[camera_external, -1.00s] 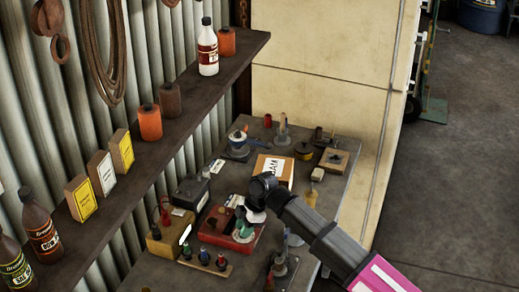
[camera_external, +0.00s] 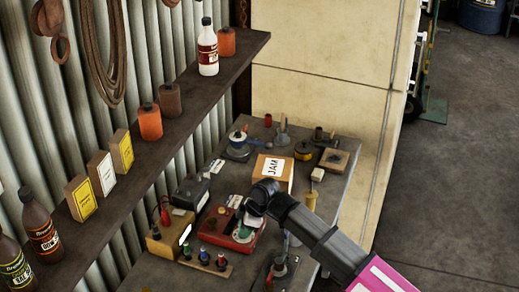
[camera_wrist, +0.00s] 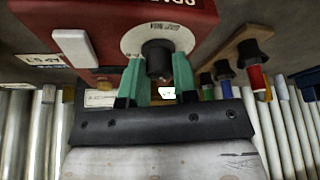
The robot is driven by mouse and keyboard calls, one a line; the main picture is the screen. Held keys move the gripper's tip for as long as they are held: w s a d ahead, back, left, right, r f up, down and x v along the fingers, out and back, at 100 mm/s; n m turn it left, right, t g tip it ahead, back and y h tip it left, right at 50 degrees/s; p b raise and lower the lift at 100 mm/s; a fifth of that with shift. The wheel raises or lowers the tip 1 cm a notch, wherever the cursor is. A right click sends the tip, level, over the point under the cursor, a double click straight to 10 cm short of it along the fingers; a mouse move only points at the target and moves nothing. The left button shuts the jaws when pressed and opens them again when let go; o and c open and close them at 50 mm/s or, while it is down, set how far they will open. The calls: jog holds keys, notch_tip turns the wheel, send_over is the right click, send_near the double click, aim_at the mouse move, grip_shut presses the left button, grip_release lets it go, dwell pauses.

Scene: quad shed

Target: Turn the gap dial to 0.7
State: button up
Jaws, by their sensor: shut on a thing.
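The gap dial is a black knob (camera_wrist: 158,58) on a round pale plate (camera_wrist: 133,40) on the face of a red box (camera_wrist: 75,14). The plate's printing is upside down and too small to read, so I cannot tell the setting. My gripper (camera_wrist: 158,72) has its two teal fingers on either side of the knob, shut on it. In the external view the red box (camera_external: 213,238) sits on the bench, and my gripper (camera_external: 244,228) reaches it from the right. The knob is hidden there by my wrist and fingers.
A JAM carton (camera_external: 285,173) stands just behind my wrist. A dark box (camera_external: 191,191) and a yellow box (camera_external: 170,232) stand to the left.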

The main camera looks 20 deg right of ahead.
jog(key=o, duration=0.9)
jog(key=v, duration=1)
jog(key=shift+s+d+r, duration=0.1)
jog(key=shift+d+r, duration=0.1)
jog(key=shift+r, duration=0.15)
